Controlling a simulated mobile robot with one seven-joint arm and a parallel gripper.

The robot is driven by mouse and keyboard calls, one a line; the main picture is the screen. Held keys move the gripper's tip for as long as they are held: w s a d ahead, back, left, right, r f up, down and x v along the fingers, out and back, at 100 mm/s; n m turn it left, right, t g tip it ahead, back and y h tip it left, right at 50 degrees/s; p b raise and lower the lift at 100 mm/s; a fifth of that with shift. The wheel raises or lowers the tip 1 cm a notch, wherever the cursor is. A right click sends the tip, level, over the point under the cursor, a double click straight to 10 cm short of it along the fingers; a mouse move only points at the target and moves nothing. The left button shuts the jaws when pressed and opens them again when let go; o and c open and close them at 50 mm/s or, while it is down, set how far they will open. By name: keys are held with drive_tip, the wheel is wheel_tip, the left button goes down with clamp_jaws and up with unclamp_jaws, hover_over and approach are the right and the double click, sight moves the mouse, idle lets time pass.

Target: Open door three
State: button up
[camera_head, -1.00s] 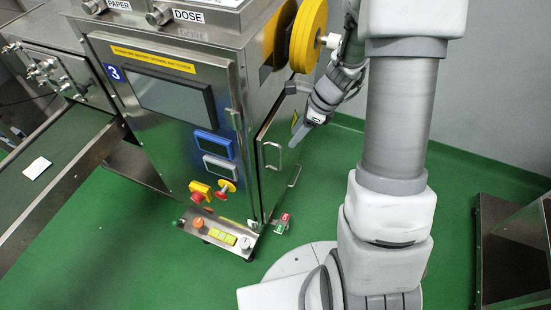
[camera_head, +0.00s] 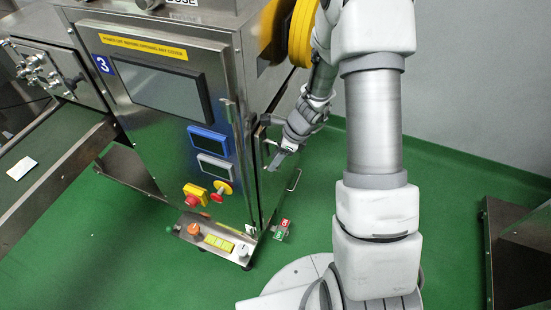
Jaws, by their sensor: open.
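The steel machine marked with a blue 3 label (camera_head: 102,65) stands left of my arm. Its narrow right side carries a steel door panel (camera_head: 266,190), seen at a steep angle; I cannot tell whether it is fully shut. A bar handle shows low on that side (camera_head: 295,180). My gripper (camera_head: 274,163) is open, pointing down and left at the door's upper part. It overlaps the place of the upper handle, which is mostly hidden. I cannot tell whether the fingers touch it.
A yellow wheel (camera_head: 303,32) sticks out above my gripper. A control box with buttons (camera_head: 215,240) and a red and green tag (camera_head: 283,229) are low at the front. Green floor (camera_head: 440,190) is free on the right. A dark-framed unit (camera_head: 510,240) stands at the right edge.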

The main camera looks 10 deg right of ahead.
clamp_jaws()
idle(1.4)
